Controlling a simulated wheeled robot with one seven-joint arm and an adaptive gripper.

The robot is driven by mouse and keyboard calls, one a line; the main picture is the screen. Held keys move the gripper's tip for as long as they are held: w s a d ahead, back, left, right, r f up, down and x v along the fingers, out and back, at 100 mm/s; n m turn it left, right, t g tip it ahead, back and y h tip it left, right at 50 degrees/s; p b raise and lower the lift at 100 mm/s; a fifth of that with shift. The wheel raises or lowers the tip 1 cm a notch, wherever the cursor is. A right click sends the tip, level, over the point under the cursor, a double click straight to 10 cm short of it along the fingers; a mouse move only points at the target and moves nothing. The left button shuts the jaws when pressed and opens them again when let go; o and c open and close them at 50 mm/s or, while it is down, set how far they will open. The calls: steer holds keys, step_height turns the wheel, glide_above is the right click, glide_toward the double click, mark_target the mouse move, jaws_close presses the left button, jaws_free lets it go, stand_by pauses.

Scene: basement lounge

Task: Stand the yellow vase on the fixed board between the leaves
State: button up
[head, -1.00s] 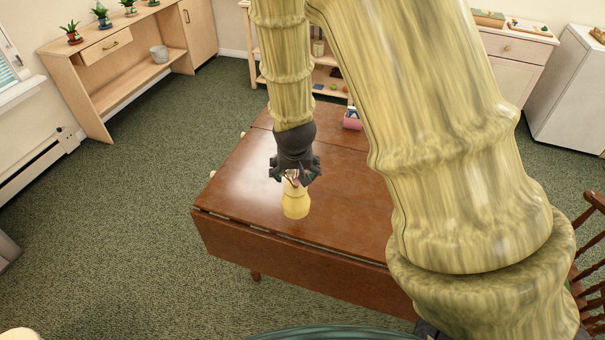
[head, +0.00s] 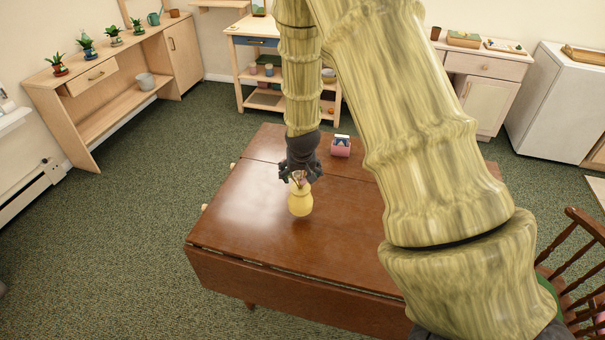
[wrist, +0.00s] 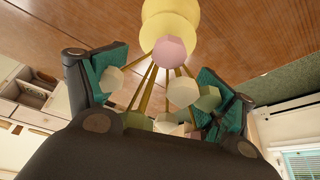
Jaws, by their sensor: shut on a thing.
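The yellow vase (head: 300,203) is upright in the head view, below my gripper (head: 300,174), with pale flowers in its mouth. The wrist view shows the vase (wrist: 170,25) at the top and flower heads between the teal-padded fingers of my gripper (wrist: 160,95). The vase is over the fixed board (head: 250,222) of the brown table, between the far seam and the hanging near leaf (head: 290,290). I cannot tell whether its base touches the board.
A pink box (head: 340,149) stands on the far leaf (head: 275,143), right of my arm. A wooden chair (head: 575,250) is at the table's right. Shelves with plants (head: 120,100) line the left wall. The board around the vase looks clear; my arm hides its right part.

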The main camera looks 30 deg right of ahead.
steer(key=shift+w+d+f, duration=0.15)
steer(key=shift+w+d, duration=0.55)
steer(key=shift+d, duration=0.25)
steer(key=shift+f+p, duration=1.2)
steer(key=shift+f, duration=0.65)
steer(key=o, duration=1.7)
steer(key=shift+o, duration=0.2)
steer(key=shift+a, duration=0.1)
